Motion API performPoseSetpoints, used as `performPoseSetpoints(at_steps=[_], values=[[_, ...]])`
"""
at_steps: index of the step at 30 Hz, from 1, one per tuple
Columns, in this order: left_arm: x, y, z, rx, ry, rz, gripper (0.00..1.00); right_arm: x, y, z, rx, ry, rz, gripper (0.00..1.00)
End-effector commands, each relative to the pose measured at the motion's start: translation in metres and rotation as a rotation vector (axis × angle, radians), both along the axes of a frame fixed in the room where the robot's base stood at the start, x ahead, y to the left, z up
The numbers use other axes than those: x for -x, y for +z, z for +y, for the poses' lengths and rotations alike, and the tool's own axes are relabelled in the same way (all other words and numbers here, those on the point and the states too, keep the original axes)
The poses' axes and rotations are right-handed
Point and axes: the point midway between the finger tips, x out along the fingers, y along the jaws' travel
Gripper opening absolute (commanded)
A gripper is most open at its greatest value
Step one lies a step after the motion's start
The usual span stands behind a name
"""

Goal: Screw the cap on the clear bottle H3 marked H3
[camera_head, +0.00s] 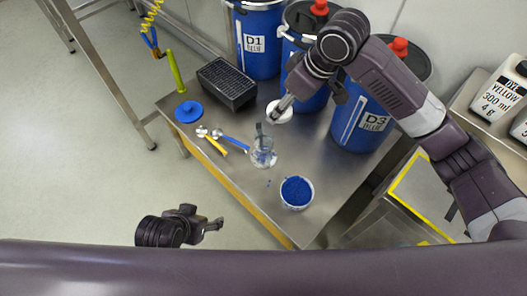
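A clear vessel (263,158) stands on the steel bench with a dark upright object at its mouth. It may be the clear bottle, but no H3 mark can be read. A round white item (285,116) lies on the bench behind it; I cannot tell whether it is a cap. My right gripper (279,112) points down at this white item, its fingertips at or just above it. Its finger opening and any contact are unclear. My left gripper (218,225) is off the bench's front-left edge, apart from everything, and its finger opening is too small to judge.
The steel bench (225,175) also holds a white tub of blue material (297,192), a black basket (227,84), a blue lid (188,111) and tools with yellow and blue handles (214,144). Blue drums D1 (257,43) and D3 (362,118) stand behind.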

Motion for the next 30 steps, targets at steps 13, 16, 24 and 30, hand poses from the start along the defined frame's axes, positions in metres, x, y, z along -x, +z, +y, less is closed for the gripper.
performPoseSetpoints(at_steps=[13,16,24,30], values=[[-0.088,0.038,-0.093,0.157,-0.107,-0.471,0.6,-0.008,-0.029,0.038,0.0,0.232,-0.002,0.38],[-0.099,0.043,-0.108,0.178,-0.115,-0.552,0.6,-0.008,-0.03,0.039,0.0,0.24,-0.002,0.38],[-0.114,0.055,-0.131,0.21,-0.121,-0.694,0.6,-0.008,-0.031,0.04,0.0,0.245,-0.002,0.38],[-0.116,0.057,-0.134,0.214,-0.121,-0.719,0.6,-0.008,-0.031,0.04,0.0,0.245,-0.002,0.38]])
